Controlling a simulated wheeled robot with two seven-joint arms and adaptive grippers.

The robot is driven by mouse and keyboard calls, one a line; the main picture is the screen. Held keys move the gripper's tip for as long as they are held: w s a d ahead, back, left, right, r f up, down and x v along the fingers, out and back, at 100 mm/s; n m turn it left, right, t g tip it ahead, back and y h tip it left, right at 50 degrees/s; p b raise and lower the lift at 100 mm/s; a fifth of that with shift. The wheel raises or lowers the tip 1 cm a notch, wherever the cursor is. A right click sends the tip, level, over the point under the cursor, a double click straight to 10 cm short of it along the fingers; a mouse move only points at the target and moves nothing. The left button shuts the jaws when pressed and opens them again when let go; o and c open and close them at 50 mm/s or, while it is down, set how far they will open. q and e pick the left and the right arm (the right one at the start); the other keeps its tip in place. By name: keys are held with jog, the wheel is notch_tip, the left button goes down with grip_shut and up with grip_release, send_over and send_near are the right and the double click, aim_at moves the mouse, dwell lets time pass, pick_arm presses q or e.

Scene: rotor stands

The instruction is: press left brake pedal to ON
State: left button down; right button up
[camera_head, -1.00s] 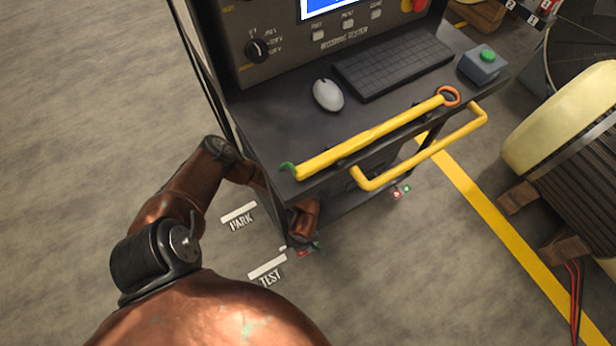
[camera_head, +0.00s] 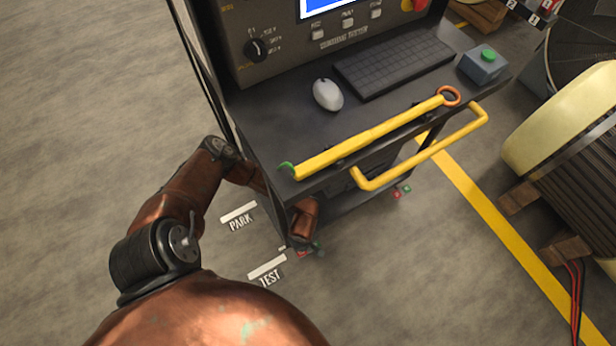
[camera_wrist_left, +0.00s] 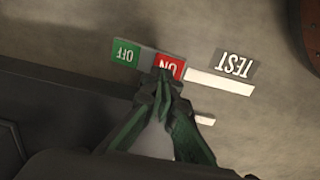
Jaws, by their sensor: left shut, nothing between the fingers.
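The left brake pedal shows in the left wrist view as a small bar with a green OFF half (camera_wrist_left: 125,53) and a red ON half (camera_wrist_left: 168,67). My left gripper (camera_wrist_left: 163,78) is shut and empty, its green fingertips over the lower edge of the ON half. Whether they touch it I cannot tell. In the head view the left gripper (camera_head: 316,248) is low at the cart's near front corner, and the pedal's red part (camera_head: 302,254) is mostly hidden by it. The right brake pedal (camera_head: 401,191) is under the yellow handle. My right gripper is not in view.
The dark tester cart (camera_head: 290,110) carries a mouse (camera_head: 328,95), a keyboard (camera_head: 395,67) and a yellow bar (camera_head: 370,137). A yellow handle (camera_head: 425,158) juts from its front. Floor labels PARK (camera_head: 240,218) and TEST (camera_head: 269,273) lie beside the cart. Open floor is at left.

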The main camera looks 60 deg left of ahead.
pick_arm(q)
jog(key=shift+f+b, duration=1.05)
jog(key=shift+f, duration=1.1)
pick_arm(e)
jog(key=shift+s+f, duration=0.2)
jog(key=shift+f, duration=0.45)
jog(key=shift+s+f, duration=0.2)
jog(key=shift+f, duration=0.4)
pick_arm(q)
jog(key=shift+r+p, duration=2.75)
jog(key=shift+r, duration=0.85)
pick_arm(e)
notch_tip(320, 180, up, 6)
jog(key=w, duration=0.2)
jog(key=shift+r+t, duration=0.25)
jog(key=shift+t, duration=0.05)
pick_arm(q)
jog(key=shift+f, duration=0.1)
